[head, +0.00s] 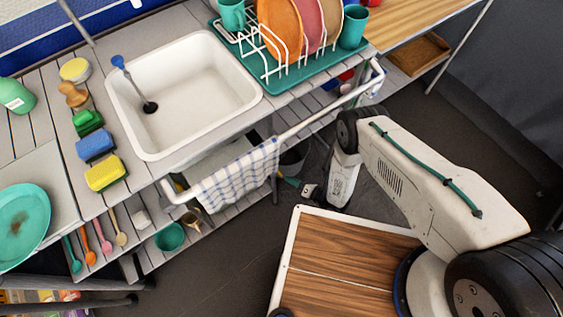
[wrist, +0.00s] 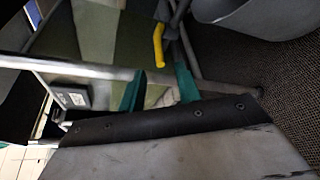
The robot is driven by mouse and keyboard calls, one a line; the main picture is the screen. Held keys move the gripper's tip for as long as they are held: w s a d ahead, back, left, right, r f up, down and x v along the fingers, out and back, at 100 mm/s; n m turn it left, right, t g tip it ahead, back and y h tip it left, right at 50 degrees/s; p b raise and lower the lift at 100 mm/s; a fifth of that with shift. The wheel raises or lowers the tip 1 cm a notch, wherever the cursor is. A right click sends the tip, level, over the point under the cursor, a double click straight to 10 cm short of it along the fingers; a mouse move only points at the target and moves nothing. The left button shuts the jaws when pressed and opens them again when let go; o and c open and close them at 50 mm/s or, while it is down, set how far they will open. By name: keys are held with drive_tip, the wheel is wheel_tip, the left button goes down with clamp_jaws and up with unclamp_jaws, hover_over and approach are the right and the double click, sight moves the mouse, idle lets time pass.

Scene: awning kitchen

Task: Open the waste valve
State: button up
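A yellow lever, which looks like the waste valve handle (wrist: 158,46), shows in the wrist view on a dark pipe. It lies ahead of my gripper (wrist: 158,84), roughly in line with the gap between its two teal fingers. The fingers are apart with nothing visibly held between them. The lever appears beyond the fingertips, though I cannot tell the exact distance. In the head view my gripper (head: 289,181) reaches low under the counter's front edge, beside the hanging towel. It is small there, and the valve cannot be made out clearly.
A grey bucket (wrist: 262,14) stands at the right of the wrist view. A metal bar (wrist: 85,69) crosses nearby. In the head view, the white sink (head: 190,95), front rail (head: 330,113) and checked towel (head: 240,173) are above and beside my gripper. Dark floor (head: 235,250) is open in front.

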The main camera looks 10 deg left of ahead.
sight(279, 172)
drive_tip(key=x, duration=0.7)
drive_tip(key=shift+w+a, duration=0.2)
drive_tip(key=shift+a, duration=0.1)
drive_tip(key=shift+c, duration=0.2)
clamp_jaws()
